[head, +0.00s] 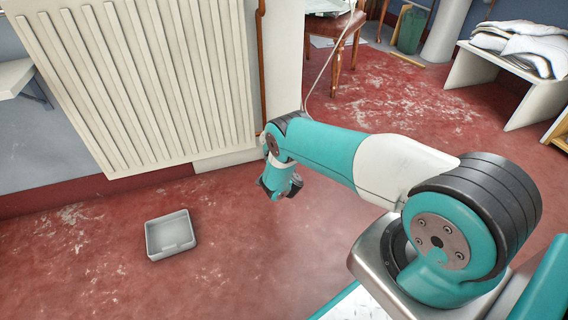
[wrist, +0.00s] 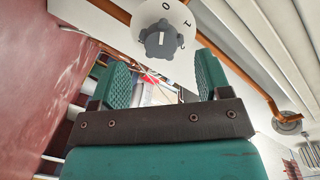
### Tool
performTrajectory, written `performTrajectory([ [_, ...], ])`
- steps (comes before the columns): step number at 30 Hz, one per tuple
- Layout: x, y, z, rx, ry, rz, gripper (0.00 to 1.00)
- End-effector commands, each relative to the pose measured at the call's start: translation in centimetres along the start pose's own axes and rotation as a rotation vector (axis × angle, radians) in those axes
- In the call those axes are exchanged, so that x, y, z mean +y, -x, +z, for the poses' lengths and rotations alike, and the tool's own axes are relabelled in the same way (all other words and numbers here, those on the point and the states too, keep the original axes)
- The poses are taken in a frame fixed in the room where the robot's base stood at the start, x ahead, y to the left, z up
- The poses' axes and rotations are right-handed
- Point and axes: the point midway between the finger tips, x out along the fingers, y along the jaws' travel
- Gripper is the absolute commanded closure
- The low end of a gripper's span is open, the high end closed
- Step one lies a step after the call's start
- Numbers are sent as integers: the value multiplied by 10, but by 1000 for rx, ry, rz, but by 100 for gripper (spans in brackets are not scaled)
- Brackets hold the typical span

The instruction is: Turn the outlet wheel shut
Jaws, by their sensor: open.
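The wheel (wrist: 161,40) is a small dark grey lobed knob with a pale bar on its face. It sits in front of a round white plate (wrist: 185,55) with dark marks, at the top middle of the wrist view. My gripper (wrist: 161,78) is open, its two green ridged pads apart with nothing held between them. The wheel appears beyond the fingertips, roughly in line with the gap; I cannot tell the distance. In the head view my gripper (head: 281,188) points down beside the lower right corner of the radiator (head: 140,80), and the wheel cannot be made out there.
A brown pipe (head: 261,60) runs down the radiator's right side. A grey open tray (head: 171,235) lies on the worn red floor at left. The middle floor is clear.

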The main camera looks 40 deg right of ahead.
Motion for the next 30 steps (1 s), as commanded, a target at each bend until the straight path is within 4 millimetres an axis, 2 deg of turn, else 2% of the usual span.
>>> performTrajectory([
  [1, -6, 12, -4, -7, 6, -1, 30],
  [6, -6, 47, -5, -7, 5, 0, 30],
  [15, -4, 102, -4, -3, 3, -1, 30],
  [21, -2, 119, -2, -1, 2, 0, 30],
  [30, 0, 122, 0, 1, 0, -1, 30],
])
